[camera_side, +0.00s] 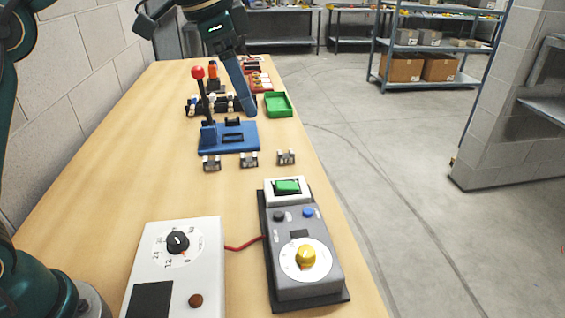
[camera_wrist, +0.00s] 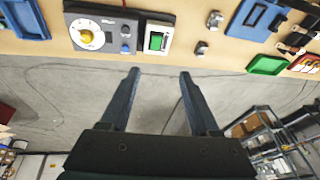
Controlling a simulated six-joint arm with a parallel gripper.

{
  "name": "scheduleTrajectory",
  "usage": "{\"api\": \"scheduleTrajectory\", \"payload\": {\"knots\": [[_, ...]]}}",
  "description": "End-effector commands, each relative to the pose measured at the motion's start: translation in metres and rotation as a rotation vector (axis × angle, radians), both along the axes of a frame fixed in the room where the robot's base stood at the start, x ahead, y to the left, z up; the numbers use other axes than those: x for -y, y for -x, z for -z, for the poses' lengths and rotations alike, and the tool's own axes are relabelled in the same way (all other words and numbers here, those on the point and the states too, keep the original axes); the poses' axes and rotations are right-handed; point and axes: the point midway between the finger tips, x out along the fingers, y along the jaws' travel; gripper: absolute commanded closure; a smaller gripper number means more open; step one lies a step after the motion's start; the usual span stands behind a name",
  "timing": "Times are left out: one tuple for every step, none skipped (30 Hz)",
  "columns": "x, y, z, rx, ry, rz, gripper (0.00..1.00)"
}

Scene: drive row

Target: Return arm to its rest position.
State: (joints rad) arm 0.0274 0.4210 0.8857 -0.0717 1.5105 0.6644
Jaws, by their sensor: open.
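My gripper (camera_side: 247,108) hangs from the arm at the top of the side view, with a long blue-grey finger slanting down in front of the far part of the table. In the wrist view my gripper (camera_wrist: 160,75) shows two spread fingers with nothing between them, only grey floor behind. It is open and empty. The side view does not make clear how high the fingertip is above the table; it appears beside the green tray (camera_side: 287,112) and behind the blue lever fixture (camera_side: 243,145).
A wooden table (camera_side: 120,150) runs along a block wall. Near its front are a white dial box (camera_side: 208,265) and a grey control box (camera_side: 322,262) with a yellow knob and green switch, joined by a red cable. Several small metal clips (camera_side: 249,159) lie mid-table. Shelves (camera_side: 425,80) stand beyond open floor.

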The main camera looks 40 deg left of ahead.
Motion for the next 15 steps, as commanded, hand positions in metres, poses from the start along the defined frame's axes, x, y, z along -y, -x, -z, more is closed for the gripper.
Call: {"api": "scheduleTrajectory", "payload": {"knots": [[-0.002,0.013,-0.011,0.021,0.004,-0.024,0.38],[-0.003,0.020,-0.015,0.031,0.008,-0.038,0.38],[-0.004,0.029,-0.019,0.042,0.012,-0.059,0.38],[-0.005,0.036,-0.022,0.050,0.016,-0.074,0.38],[-0.006,0.044,-0.024,0.059,0.019,-0.090,0.38],[-0.007,0.054,-0.026,0.069,0.025,-0.112,0.38],[-0.008,0.061,-0.028,0.078,0.029,-0.129,0.38],[-0.009,0.069,-0.028,0.086,0.033,-0.146,0.38],[-0.011,0.079,-0.028,0.096,0.040,-0.170,0.38],[-0.012,0.087,-0.027,0.103,0.044,-0.187,0.38],[-0.012,0.095,-0.025,0.109,0.050,-0.206,0.38],[-0.014,0.105,-0.022,0.118,0.058,-0.232,0.38],[-0.014,0.113,-0.020,0.126,0.064,-0.251,0.38],[-0.015,0.120,-0.016,0.130,0.070,-0.270,0.38],[-0.016,0.130,-0.011,0.137,0.079,-0.296,0.38]]}}
